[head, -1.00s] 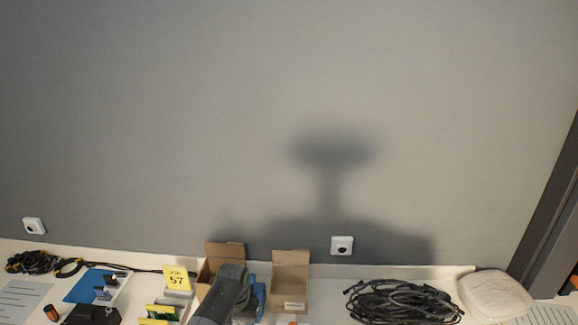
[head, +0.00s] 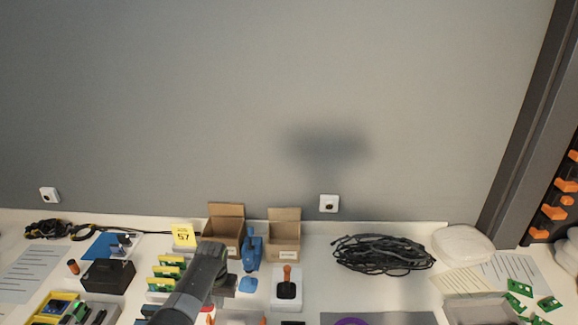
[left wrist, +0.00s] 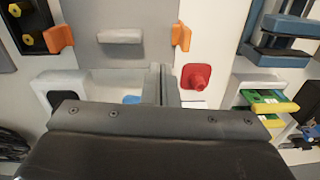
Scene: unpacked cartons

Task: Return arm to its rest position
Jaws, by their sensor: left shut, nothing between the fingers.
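My left arm (head: 190,290) rises from the bottom of the head view, in front of two open cartons; its fingertips cannot be made out clearly there. In the left wrist view, the two fingers of my left gripper (left wrist: 161,84) are together with nothing between them. They point over the worktop between a white holder (left wrist: 72,82) and a red part (left wrist: 196,77). My right arm and gripper are not in view.
Behind the arm stand the left carton (head: 225,232), a blue tool (head: 252,250) and the right carton (head: 284,242). A rack of green-yellow boards (head: 167,272) is left of the arm. A black cable coil (head: 382,254) lies right. The grey wall (head: 300,90) is behind.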

